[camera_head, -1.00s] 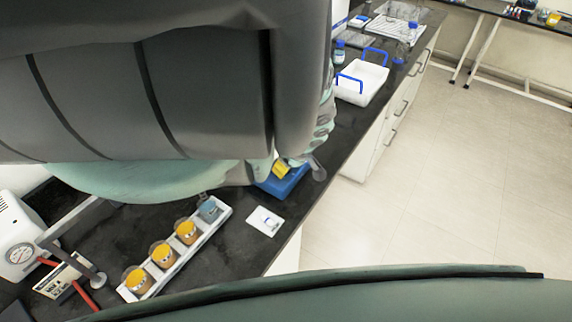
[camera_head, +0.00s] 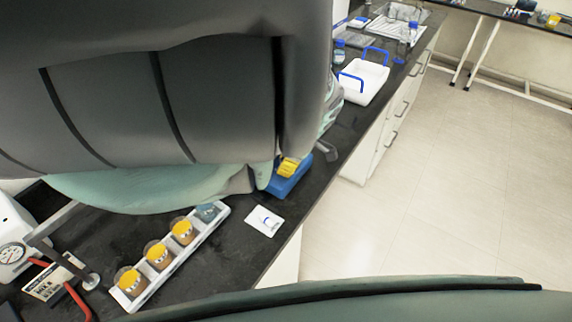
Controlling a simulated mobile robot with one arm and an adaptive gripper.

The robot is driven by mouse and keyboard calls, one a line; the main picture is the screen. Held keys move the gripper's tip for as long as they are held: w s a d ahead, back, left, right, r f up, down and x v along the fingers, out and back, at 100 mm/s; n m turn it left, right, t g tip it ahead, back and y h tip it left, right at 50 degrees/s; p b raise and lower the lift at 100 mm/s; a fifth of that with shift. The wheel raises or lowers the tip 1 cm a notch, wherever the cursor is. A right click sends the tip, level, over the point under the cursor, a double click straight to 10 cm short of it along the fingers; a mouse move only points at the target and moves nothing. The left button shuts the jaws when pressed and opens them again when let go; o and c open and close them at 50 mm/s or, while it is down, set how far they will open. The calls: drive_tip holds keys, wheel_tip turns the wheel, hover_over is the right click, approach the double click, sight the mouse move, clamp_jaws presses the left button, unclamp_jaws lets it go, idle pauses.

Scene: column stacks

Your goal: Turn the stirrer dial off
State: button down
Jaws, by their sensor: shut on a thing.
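I cannot make out the stirrer or its dial; my own arm fills the upper left and covers much of the bench. My gripper's jaws are hidden behind the arm, so neither their grip nor anything between them shows. A small grey piece, seemingly part of my arm's end, sticks out past the arm's right side above the bench edge. A blue block (camera_head: 290,184) with a yellow thing (camera_head: 289,167) on it shows just below the arm; I cannot tell what it is.
A white rack (camera_head: 215,219) with yellow-topped jars stands below the arm, near a white card (camera_head: 264,221). A white device with a round gauge (camera_head: 12,254) is at the left. A white tray (camera_head: 364,92) with blue handles stands farther back. The floor at right is clear.

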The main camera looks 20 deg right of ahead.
drive_tip(key=shift+n+g+b, duration=0.3)
drive_tip(key=shift+n+b, duration=0.1)
drive_tip(key=shift+n, duration=0.4)
drive_tip(key=c, duration=0.7)
unclamp_jaws()
drive_tip(key=shift+o, duration=0.2)
drive_tip(key=shift+w, duration=0.1)
drive_tip(key=shift+r+m+p, duration=0.1)
drive_tip(key=shift+m+p, duration=0.2)
